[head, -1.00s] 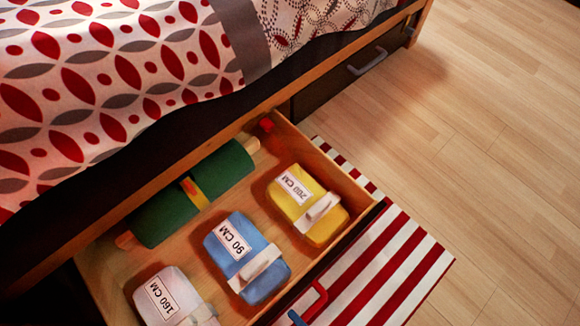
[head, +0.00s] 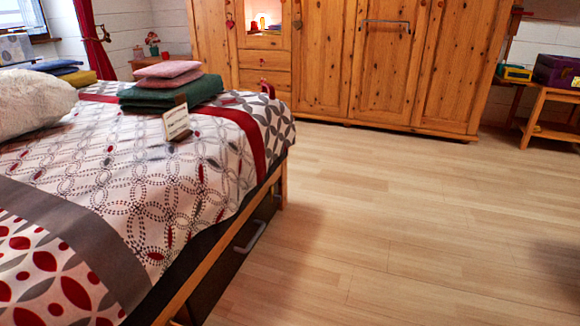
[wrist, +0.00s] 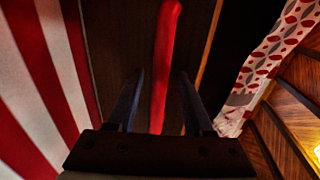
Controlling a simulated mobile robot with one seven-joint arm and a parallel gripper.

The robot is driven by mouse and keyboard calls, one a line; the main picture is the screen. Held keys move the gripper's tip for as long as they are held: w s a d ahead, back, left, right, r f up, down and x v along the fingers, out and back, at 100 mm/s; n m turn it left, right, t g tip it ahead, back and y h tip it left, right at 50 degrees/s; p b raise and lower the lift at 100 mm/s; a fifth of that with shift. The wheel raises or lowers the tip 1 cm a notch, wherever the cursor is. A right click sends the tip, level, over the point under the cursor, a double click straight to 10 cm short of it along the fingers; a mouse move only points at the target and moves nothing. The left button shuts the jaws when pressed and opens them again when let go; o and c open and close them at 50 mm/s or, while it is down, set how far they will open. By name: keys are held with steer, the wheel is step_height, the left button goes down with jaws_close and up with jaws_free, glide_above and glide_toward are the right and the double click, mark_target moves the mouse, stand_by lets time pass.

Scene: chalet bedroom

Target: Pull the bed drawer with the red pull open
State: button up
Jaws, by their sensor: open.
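The red pull (wrist: 165,50) shows in the wrist view as a long upright bar on the dark drawer front (wrist: 115,40). My gripper (wrist: 160,75) is open, with one dark finger on each side of the pull. A gap shows between each finger and the pull, and I cannot tell how far the fingertips reach past it. The drawer's inside is not visible now. The head view shows the bed (head: 190,180), but neither my gripper nor the red-pull drawer.
A red-and-white striped rug (wrist: 45,70) lies beside the drawer front. Another dark bed drawer with a grey pull (head: 252,238) is shut. The wooden floor (head: 400,220) is clear. A pine wardrobe (head: 380,65) stands at the back, with a small table (head: 550,95) at right.

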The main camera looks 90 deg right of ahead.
steer(key=p+v, duration=0.1)
steer(key=v, duration=1.2)
